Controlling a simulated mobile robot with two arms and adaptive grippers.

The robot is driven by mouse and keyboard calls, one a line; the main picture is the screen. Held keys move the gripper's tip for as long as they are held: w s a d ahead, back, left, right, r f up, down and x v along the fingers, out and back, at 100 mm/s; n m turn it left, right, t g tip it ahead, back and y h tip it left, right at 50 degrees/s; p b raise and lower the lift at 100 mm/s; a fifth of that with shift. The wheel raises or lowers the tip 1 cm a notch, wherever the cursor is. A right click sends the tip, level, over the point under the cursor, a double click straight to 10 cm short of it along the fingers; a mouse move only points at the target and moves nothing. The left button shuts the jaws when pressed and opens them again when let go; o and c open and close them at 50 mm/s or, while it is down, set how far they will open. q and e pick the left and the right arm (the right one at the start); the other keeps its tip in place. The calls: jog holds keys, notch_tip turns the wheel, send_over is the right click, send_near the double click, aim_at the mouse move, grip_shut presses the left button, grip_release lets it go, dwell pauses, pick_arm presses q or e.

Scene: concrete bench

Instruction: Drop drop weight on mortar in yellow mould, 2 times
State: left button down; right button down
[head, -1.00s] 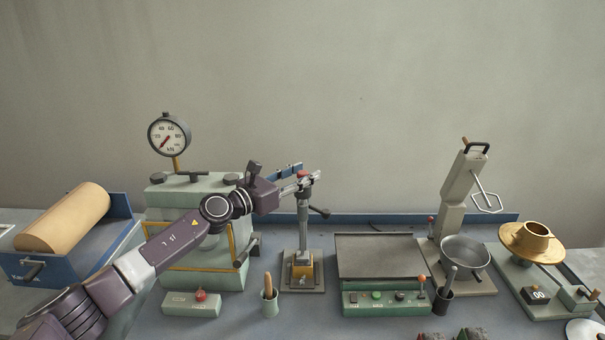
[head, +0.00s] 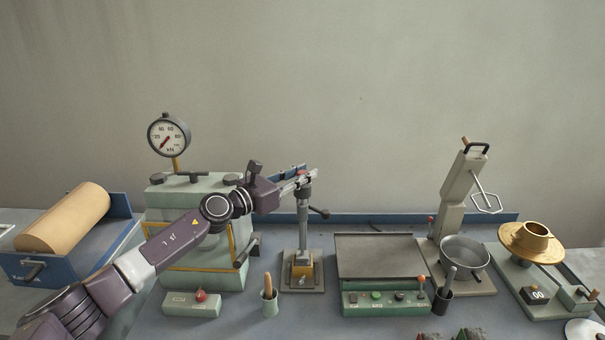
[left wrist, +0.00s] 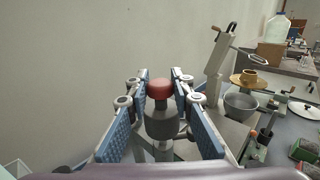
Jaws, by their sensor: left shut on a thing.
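The drop weight stand (head: 303,225) is a grey upright post with a side lever, on a base plate in the middle of the bench. The yellow mould (head: 302,272) sits at its foot; the mortar inside is not visible. My left gripper (head: 305,177) is at the top of the post and shut on the drop weight. In the left wrist view the weight's red knob (left wrist: 160,88) and dark grey body (left wrist: 161,123) stand between the two blue-padded fingers. My right gripper is not in view.
A press with a round gauge (head: 169,134) stands behind my left arm. A cup with a wooden handle (head: 270,303) is in front of the stand on the left. A flat grey table with a control box (head: 385,300) and a mixer with a bowl (head: 465,254) are to the right.

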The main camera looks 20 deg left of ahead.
pick_arm(q)
notch_tip(320, 180, up, 7)
jog(key=p, duration=0.5)
jog(key=shift+r, duration=0.15)
jog(key=shift+a, duration=0.1)
jog(key=c, duration=2)
grip_release()
jog(key=shift+o, duration=1.4)
jog(key=shift+s+f, duration=0.1)
jog(key=shift+f, duration=0.15)
